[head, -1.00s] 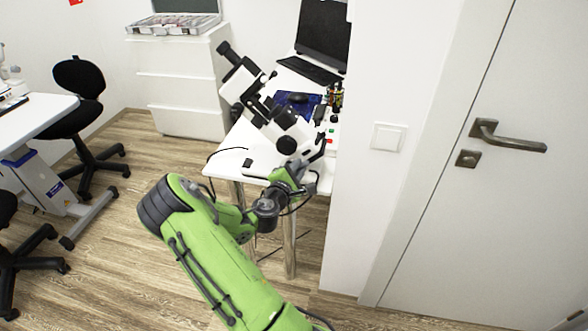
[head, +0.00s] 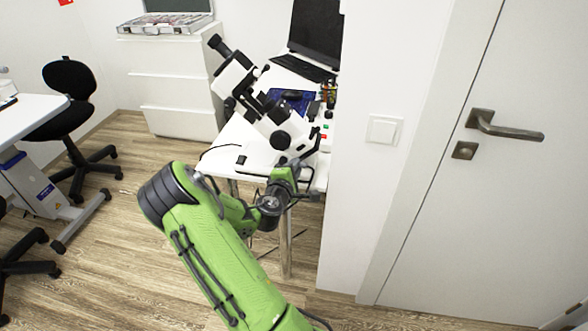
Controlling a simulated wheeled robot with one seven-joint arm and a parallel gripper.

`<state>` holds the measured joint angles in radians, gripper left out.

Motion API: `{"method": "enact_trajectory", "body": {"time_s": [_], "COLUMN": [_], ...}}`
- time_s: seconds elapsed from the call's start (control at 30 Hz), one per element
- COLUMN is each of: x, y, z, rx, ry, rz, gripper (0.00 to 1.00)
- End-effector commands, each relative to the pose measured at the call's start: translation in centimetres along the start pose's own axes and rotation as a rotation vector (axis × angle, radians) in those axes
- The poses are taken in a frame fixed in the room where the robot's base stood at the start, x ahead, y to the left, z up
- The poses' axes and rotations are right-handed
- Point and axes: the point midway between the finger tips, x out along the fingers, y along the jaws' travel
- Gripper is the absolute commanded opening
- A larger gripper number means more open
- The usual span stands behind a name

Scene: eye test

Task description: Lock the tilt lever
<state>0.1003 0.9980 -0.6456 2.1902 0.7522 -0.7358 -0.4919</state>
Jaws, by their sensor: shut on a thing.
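The eye-test instrument (head: 262,118), white with black eyepiece and knobs, stands tilted on the small white table. A round black knob (head: 281,140) is on its side. My gripper (head: 301,162) is at the lower right of the instrument, just below this knob. It is shut on a small dark part there, which seems to be the tilt lever. The gripper and the dark parts around it hide most of that part, so its exact position cannot be told.
The white table (head: 222,158) also carries a laptop (head: 318,38) and a pen cup (head: 329,95). A wall with a light switch (head: 383,130) stands close on the right, beside a door (head: 480,210). Chairs and another table are at the left. Open floor lies between.

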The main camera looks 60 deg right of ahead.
Motion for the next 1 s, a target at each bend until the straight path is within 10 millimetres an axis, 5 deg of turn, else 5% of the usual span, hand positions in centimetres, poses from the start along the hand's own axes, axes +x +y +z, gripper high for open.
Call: {"method": "enact_trajectory", "body": {"time_s": [0.13, 0.17, 0.33, 0.63, 1.0], "x": [0.0, 0.0, 0.0, -0.4, -7.1], "y": [-0.2, -0.2, -0.1, -0.1, -0.2], "z": [-0.1, -0.1, -0.1, -0.1, -0.1], "rx": [0.003, 0.003, 0.001, -0.001, -0.002], "ry": [0.001, 0.001, 0.001, 0.002, 0.003], "rz": [-0.004, -0.005, -0.003, -0.002, -0.004], "gripper": [0.00, 0.19, 0.43, 0.43, 0.43]}}
